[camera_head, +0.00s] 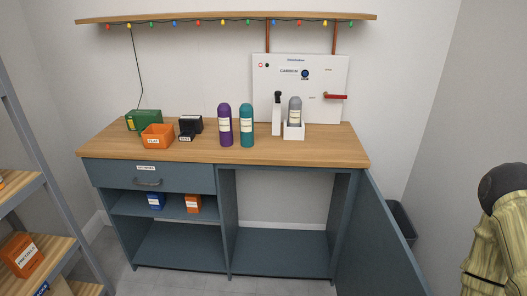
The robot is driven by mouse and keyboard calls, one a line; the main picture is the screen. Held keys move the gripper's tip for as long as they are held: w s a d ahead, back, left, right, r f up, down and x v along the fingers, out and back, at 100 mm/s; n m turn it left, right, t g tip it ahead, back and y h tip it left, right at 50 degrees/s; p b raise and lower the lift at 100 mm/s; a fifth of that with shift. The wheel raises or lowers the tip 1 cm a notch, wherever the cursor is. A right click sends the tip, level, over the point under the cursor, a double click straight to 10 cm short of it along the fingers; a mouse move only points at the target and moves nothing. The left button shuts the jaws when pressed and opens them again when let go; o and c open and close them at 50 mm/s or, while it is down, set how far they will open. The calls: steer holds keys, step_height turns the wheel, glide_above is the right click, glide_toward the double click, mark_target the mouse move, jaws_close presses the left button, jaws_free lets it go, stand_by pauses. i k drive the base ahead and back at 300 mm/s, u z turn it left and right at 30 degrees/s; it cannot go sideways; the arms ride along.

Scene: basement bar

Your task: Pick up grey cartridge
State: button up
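The grey cartridge (294,112) is a grey cylinder with a rounded top and a pale label. It stands upright in a white holder (293,131) on the right part of the wooden counter. The holder hides its lower end. My gripper's fingers do not show in the head view, so I cannot see where they are relative to the cartridge.
Purple (225,126) and teal (247,126) cylinders stand left of the holder. A white dispenser panel (320,84) with a red lever (336,96) is behind. An open cabinet door (375,240) juts forward. A ribbed khaki, black-topped shape (493,240) fills the right edge.

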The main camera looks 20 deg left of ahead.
mark_target(295, 106)
steer(key=z, duration=0.2)
steer(key=k, duration=0.35)
steer(key=u, duration=1.3)
steer(key=i, duration=0.85)
steer(key=u, duration=0.25)
